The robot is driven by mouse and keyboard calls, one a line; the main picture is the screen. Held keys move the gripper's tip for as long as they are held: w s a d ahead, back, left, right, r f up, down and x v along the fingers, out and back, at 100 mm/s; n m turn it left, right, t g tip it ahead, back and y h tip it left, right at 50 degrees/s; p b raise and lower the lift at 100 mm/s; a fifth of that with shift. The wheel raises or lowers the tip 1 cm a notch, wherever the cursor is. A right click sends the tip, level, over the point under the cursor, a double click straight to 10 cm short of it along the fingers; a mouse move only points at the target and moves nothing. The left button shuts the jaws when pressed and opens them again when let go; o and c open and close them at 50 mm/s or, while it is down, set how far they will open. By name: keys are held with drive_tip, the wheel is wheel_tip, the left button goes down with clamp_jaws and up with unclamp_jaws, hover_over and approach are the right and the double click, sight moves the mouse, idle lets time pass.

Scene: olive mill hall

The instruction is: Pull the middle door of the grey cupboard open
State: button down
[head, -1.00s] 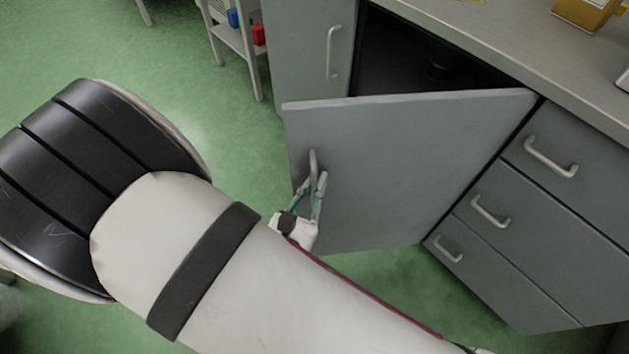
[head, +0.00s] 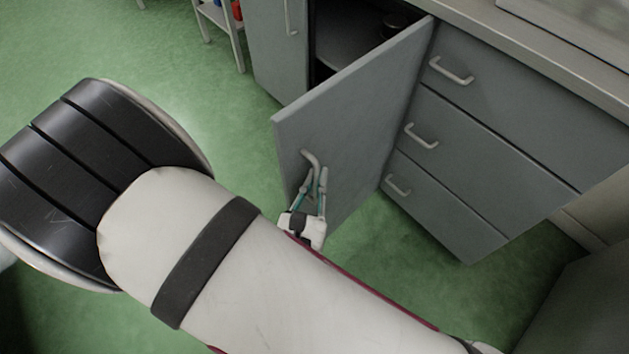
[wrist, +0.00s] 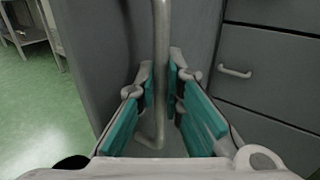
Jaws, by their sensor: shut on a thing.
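The middle door (head: 345,115) of the grey cupboard stands swung well out from the front, hinged on its right side beside the drawers. Its bar handle (head: 310,158) is near the free edge; in the wrist view the handle (wrist: 161,40) runs upright between the fingers. My gripper (head: 318,178) is shut on this handle, and it also shows in the wrist view (wrist: 160,85) with teal pads on both sides of the bar. Behind the door the dark inside of the cupboard (head: 335,40) shows, with a dark round object (head: 396,24) on a shelf.
A closed left door (head: 270,50) with its own handle is left of the opening. Drawers (head: 480,130) with handles are on the right, under the worktop (head: 560,75). A small rack (head: 225,30) stands at the upper left. Green floor is clear left of the door.

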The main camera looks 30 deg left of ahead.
drive_tip(key=shift+d, duration=0.4)
drive_tip(key=c, duration=1.7)
unclamp_jaws()
